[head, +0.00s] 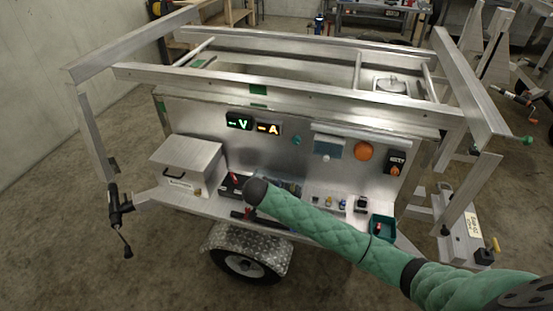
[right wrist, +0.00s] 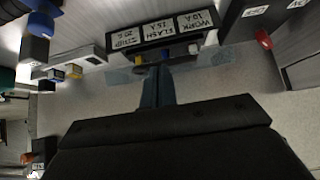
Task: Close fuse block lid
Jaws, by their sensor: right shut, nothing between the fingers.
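The fuse block (right wrist: 137,38) is a dark box at the top of the right wrist view, with white labels for work, flash and another circuit. A pale bluish, see-through strip (right wrist: 215,56) lies along its near edge and looks like the lid; its exact angle I cannot tell. My right gripper (right wrist: 158,72) is shut and empty, its fingertips at the near edge of the block, over or against the strip; contact is unclear. In the head view, my green-sleeved right arm covers most of the block. My left gripper is out of view.
The trailer's shelf (head: 210,207) carries a metal box (head: 187,163) at left, a dark box with a red part (head: 232,184) beside my arm's end, small switches, and a green bin (head: 382,228) at right. Lit displays (head: 239,121) and an orange knob (head: 363,151) are on the panel.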

